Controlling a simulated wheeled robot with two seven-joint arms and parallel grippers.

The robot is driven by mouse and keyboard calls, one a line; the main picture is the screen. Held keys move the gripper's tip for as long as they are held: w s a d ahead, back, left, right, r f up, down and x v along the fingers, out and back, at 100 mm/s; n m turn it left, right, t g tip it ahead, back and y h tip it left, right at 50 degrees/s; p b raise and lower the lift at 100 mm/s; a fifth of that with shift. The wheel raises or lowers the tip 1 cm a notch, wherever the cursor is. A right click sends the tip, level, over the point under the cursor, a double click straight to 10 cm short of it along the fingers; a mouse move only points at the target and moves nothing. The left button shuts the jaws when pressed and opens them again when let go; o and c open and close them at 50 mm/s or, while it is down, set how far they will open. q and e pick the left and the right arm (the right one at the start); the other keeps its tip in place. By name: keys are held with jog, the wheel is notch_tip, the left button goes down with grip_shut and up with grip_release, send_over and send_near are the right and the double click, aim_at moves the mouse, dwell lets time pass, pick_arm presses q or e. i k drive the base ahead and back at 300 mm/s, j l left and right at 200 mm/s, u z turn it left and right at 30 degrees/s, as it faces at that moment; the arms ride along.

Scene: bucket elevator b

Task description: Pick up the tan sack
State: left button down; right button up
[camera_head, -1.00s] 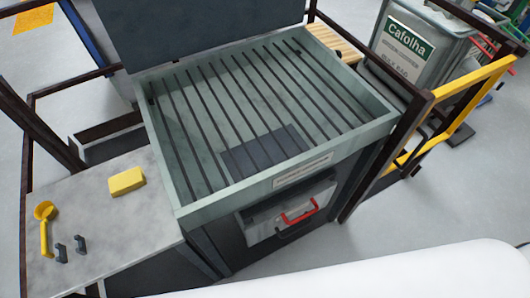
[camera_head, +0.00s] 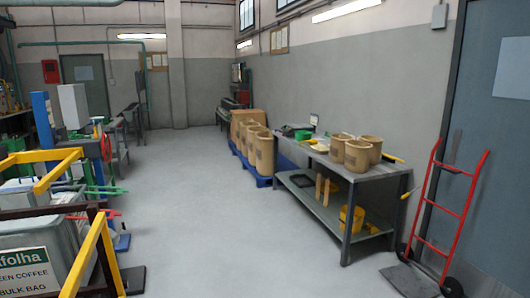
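Several tan sacks with open, rolled tops are in view on the right half of the head view. A group of them (camera_head: 262,150) stands on a blue pallet along the right wall. More tan sacks (camera_head: 358,156) stand upright near the right end of a grey metal table (camera_head: 378,182). All are some distance away across the floor. Neither of my grippers shows.
A red hand truck (camera_head: 447,215) leans by the grey-blue door at the right. A bin labelled Cafolha (camera_head: 28,270) and yellow rails (camera_head: 88,255) are at the lower left. The grey floor (camera_head: 215,220) between is clear.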

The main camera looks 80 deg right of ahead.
aim_at(337, 147)
jog(key=z, duration=3.3)
jog(key=u, duration=0.2)
jog(key=i, duration=4.5)
